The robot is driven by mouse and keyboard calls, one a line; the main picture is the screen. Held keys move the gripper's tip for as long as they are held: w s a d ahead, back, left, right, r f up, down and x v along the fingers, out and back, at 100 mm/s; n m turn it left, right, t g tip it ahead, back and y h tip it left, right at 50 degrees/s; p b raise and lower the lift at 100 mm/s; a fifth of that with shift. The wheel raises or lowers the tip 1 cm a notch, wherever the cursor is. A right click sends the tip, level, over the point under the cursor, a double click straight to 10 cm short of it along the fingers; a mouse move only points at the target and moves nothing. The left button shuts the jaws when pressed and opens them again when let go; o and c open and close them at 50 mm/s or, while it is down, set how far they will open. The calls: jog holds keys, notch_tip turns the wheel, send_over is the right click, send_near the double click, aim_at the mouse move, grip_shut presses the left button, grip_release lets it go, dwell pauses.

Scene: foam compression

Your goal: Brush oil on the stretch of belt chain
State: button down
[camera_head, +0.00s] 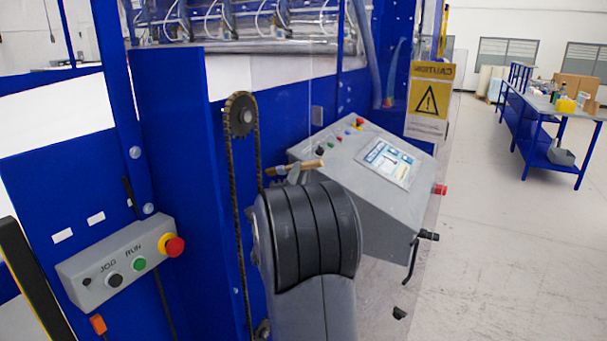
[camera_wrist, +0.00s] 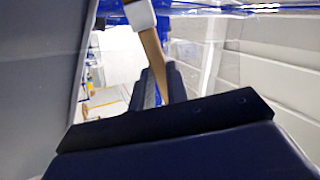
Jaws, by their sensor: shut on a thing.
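The belt chain (camera_head: 231,190) is a dark loop hanging from a toothed sprocket (camera_head: 240,114) on the blue machine; a small lower sprocket (camera_head: 262,328) partly shows. My gripper (camera_head: 293,173) is just right of the chain's right strand, mostly hidden behind my grey and black arm. It is shut on a brush (camera_head: 308,165) with a wooden handle, lying nearly level, its left end near the right strand; I cannot tell whether they touch. In the wrist view, the dark fingers (camera_wrist: 160,86) hold the wooden handle, and a pale brush part (camera_wrist: 139,14) shows at the top.
A grey JOG/RUN box (camera_head: 120,265) with a red button is left of the chain. A blue-framed bench (camera_head: 545,105) is far right. The floor at right is clear.

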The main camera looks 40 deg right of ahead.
jog(key=shift+w+a+b, duration=0.35)
jog(key=shift+w+b, duration=0.05)
jog(key=shift+w, duration=0.35)
dwell(0.6)
jog(key=shift+f+b, duration=1.45)
jog(key=shift+b, duration=1.05)
jog(key=shift+f, duration=0.1)
jog(key=shift+f+b, duration=0.6)
jog(key=shift+b, duration=0.5)
jog(key=shift+f, duration=0.1)
jog(key=shift+f+b, duration=0.6)
jog(key=shift+b, duration=0.55)
